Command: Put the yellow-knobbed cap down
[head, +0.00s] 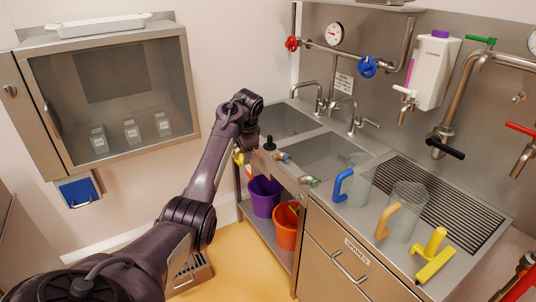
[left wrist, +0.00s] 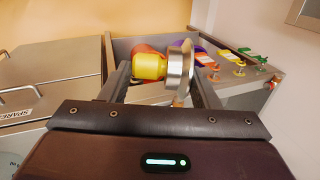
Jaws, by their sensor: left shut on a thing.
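My left gripper (left wrist: 160,68) is shut on the yellow-knobbed cap (left wrist: 181,66), a round metal disc with a yellow knob (left wrist: 150,66), seen edge-on between the fingers in the left wrist view. In the head view the left gripper (head: 243,158) is beside the left end of the steel sink counter, above the lower shelf with the buckets. A bit of yellow shows at its tip; the rest of the cap is mostly hidden there. I cannot tell that the cap touches any surface. My right gripper is not in view.
A purple bucket (head: 264,196) and an orange bucket (head: 286,226) stand on the lower shelf. Clear jugs with a blue handle (head: 343,184) and a tan handle (head: 386,221), and a yellow T-shaped thing (head: 434,259), stand on the counter. A glass-fronted cabinet (head: 187,62) is at left.

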